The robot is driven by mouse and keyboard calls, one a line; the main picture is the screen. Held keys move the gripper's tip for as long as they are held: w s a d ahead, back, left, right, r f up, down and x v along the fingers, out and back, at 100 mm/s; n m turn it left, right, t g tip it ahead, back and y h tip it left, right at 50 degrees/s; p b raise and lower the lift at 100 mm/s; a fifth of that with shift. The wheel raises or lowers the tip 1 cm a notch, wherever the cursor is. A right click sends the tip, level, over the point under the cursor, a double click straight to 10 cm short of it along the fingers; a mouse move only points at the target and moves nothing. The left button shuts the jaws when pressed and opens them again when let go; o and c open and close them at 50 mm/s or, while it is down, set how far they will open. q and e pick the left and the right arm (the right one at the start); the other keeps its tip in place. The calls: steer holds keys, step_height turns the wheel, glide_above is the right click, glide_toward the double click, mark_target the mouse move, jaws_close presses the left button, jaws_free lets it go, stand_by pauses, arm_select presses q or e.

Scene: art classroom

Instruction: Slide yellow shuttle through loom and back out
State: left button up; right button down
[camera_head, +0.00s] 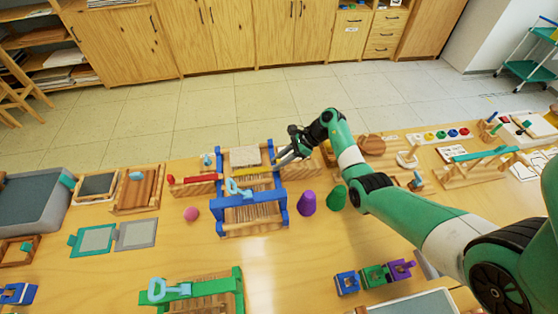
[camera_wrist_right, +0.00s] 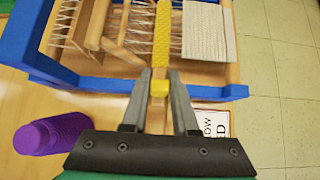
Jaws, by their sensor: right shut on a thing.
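The loom (camera_head: 281,200) has a blue frame with wooden bars and pale threads, and stands on the table; its blue frame also fills the top left of the right wrist view (camera_wrist_right: 100,80). The yellow shuttle (camera_wrist_right: 162,38) reaches from my right gripper (camera_wrist_right: 158,92) into the loom, among the threads. A yellow strip of it shows in the head view (camera_head: 243,174). My right gripper (camera_head: 279,160) is at the loom's right side, shut on the shuttle's near end. The shuttle's far end is hard to make out. My left gripper is not in view.
A purple cone (camera_head: 307,203) and a green cone (camera_head: 337,198) stand right of the loom. A pink ball (camera_head: 191,214) lies to its left. A green frame (camera_head: 215,290) with a light-blue handle stands in front. Bare table lies between them.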

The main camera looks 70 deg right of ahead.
steer(key=c, duration=0.7)
jaws_free()
steer(key=shift+w+a, duration=0.15)
steer(key=shift+w, duration=0.05)
steer(key=shift+s, duration=0.1)
steer(key=p+v, duration=0.3)
steer(key=v, duration=0.8)
steer(key=shift+s+r, duration=0.2)
